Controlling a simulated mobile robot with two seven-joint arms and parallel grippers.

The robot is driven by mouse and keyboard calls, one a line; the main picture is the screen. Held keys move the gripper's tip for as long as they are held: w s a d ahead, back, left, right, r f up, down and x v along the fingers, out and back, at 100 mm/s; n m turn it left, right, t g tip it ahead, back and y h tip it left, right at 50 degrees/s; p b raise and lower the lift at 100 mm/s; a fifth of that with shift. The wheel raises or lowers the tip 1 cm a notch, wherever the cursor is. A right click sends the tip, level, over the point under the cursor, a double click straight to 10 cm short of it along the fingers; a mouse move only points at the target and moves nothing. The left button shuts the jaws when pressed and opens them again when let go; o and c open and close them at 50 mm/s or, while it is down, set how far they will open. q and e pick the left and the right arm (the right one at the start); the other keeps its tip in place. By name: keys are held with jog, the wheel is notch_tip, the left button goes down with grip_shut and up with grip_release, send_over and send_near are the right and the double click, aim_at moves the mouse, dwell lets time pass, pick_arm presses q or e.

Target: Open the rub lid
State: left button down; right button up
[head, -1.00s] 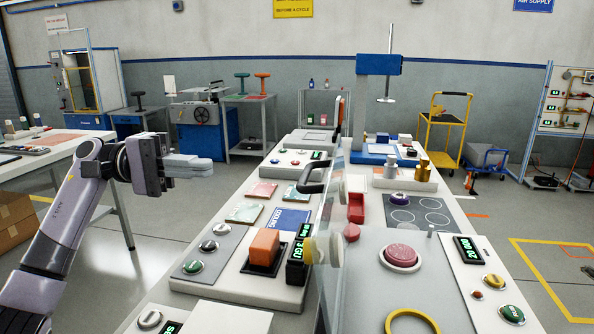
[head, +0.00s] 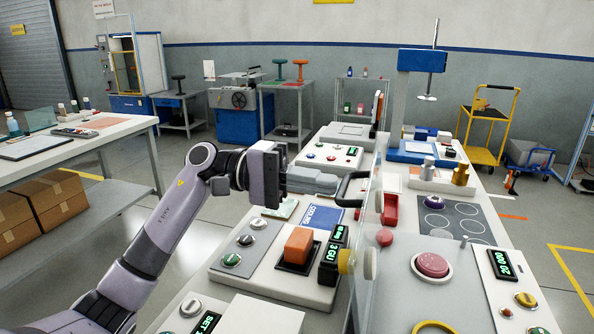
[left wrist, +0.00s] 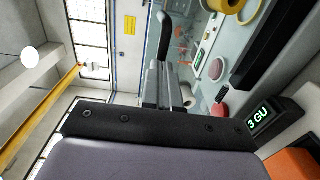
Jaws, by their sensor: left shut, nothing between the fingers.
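A clear upright panel (head: 366,250), which looks like the rub lid, stands along the middle of the bench. A black curved handle (head: 352,188) is on its left side; a black curved bar, probably this handle, shows in the left wrist view (left wrist: 165,38). My left gripper (head: 325,184) is shut and empty, pointing right, just left of the handle; I cannot tell if it touches. Its grey fingers show in the left wrist view (left wrist: 163,88). My right gripper is not in view.
An orange block (head: 298,245) and a green-lit display (head: 332,255) sit on a white base below my gripper. A red button (head: 432,265) lies right of the panel. A blue column machine (head: 418,95) stands behind. Open floor lies left of the bench.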

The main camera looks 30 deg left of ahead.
aim_at(343, 183)
pick_arm(q)
jog(key=shift+d, duration=0.1)
dwell(0.3)
jog(key=shift+w+d+r+y, duration=0.1)
jog(key=shift+d+r+y, duration=0.3)
jog(key=shift+d, duration=0.1)
jog(key=shift+w+d+r+g+y, duration=0.2)
jog(key=shift+d+r+y, duration=0.1)
jog(key=shift+d+y, duration=0.25)
jog(key=shift+w+d+r+g+y, duration=0.15)
jog(key=shift+d+r+y, duration=0.15)
jog(key=shift+d, duration=0.35)
jog(key=shift+a+b, duration=0.1)
jog(key=shift+b, duration=0.2)
jog(key=b+v, duration=0.1)
jog(key=v, duration=0.6)
jog(key=shift+b, duration=0.35)
